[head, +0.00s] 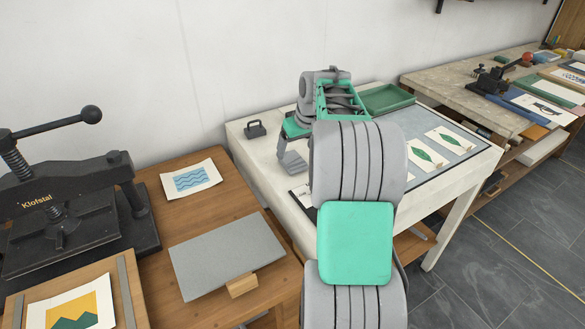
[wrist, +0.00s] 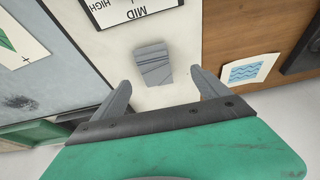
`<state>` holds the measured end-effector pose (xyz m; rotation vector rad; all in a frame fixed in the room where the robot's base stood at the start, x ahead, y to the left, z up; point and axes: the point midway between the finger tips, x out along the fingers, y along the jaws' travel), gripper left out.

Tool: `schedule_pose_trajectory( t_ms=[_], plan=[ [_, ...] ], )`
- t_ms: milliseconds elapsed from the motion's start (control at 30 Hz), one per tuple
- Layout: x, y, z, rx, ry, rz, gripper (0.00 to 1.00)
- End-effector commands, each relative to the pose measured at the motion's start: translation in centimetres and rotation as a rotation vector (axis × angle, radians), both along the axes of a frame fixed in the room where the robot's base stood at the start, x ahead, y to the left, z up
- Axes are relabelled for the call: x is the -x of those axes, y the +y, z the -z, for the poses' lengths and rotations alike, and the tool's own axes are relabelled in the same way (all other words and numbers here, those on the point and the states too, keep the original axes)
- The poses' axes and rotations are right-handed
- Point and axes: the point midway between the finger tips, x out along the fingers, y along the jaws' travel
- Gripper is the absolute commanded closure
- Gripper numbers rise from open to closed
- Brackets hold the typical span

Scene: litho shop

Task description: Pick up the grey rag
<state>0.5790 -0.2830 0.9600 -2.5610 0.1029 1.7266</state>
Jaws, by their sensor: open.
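The grey rag (wrist: 153,64) lies folded with creases on the pale table top. In the wrist view it is beyond my open fingertips and roughly between their lines, with nothing between the fingers. My gripper (wrist: 163,88) is open and above the table, pointing down toward the rag. In the head view my gripper (head: 283,146) hangs over the left part of the pale table, and a grey patch that looks like the rag (head: 294,167) shows just below it. My arm hides much of the table there.
A printed card (wrist: 135,8) marked MID and HIGH lies near the rag. A black handled block (head: 256,129) stands at the table's back left, and a green tray (head: 388,98) at the back. A wooden table (head: 205,205) with a wave print (head: 190,179) adjoins on the left.

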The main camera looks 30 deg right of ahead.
Motion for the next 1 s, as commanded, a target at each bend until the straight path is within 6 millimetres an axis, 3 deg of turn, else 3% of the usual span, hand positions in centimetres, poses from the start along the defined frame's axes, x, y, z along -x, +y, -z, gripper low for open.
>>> schedule_pose_trajectory(
  t_ms=[33, 100, 600, 800, 1000],
  plan=[
    [-0.3, -1.3, 0.6, 0.002, -0.003, 0.005, 0.15],
    [-0.6, -1.8, 1.3, 0.003, -0.005, 0.002, 0.15],
    [-3.3, -1.7, 7.5, 0.004, -0.007, 0.004, 0.15],
    [-3.4, -1.7, 7.6, 0.005, -0.008, 0.004, 0.15],
    [-3.4, -1.6, 7.6, 0.005, -0.008, 0.004, 0.32]
  ],
)
